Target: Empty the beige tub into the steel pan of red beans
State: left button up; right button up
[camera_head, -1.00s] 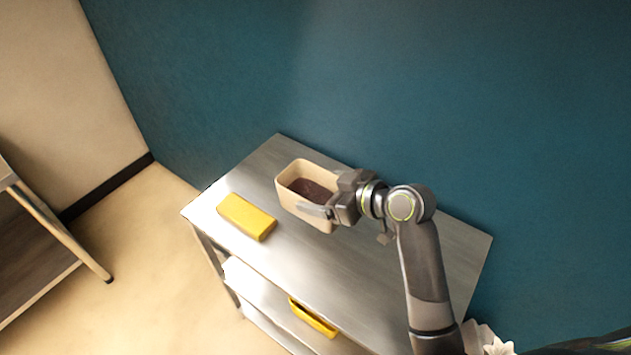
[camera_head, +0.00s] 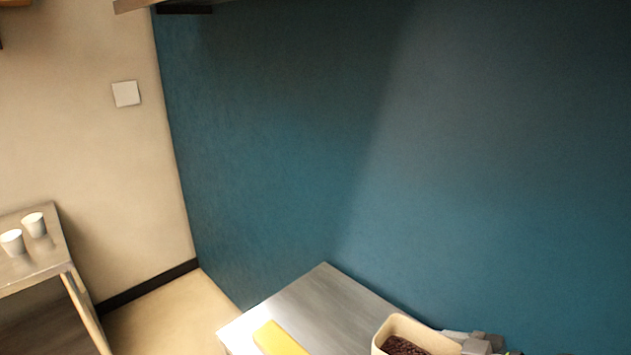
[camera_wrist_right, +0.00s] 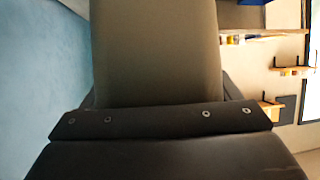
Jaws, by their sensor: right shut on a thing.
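The beige tub (camera_head: 388,332) is at the bottom edge of the head view, with dark red-brown beans inside and its lower part cut off by the frame. My right gripper (camera_head: 470,343) is shut on the tub's right side. In the right wrist view the tub's shaded wall (camera_wrist_right: 155,55) fills the middle, above the dark gripper parts. The steel pan of red beans is not in view. My left gripper is not in view.
A yellow block-like object (camera_head: 278,340) lies on the grey metal table (camera_head: 315,300), left of the tub. A teal wall (camera_head: 300,150) stands behind the table. Two white cups (camera_head: 33,224) stand on a separate table at the left.

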aim_at(383, 337)
jog(key=shift+s+d+r+n, duration=0.2)
jog(key=shift+s+d+r, duration=0.1)
jog(key=shift+s, duration=0.35)
jog(key=shift+s+d+r+n, duration=0.15)
jog(key=shift+s+r+n, duration=0.1)
jog(key=shift+s, duration=0.4)
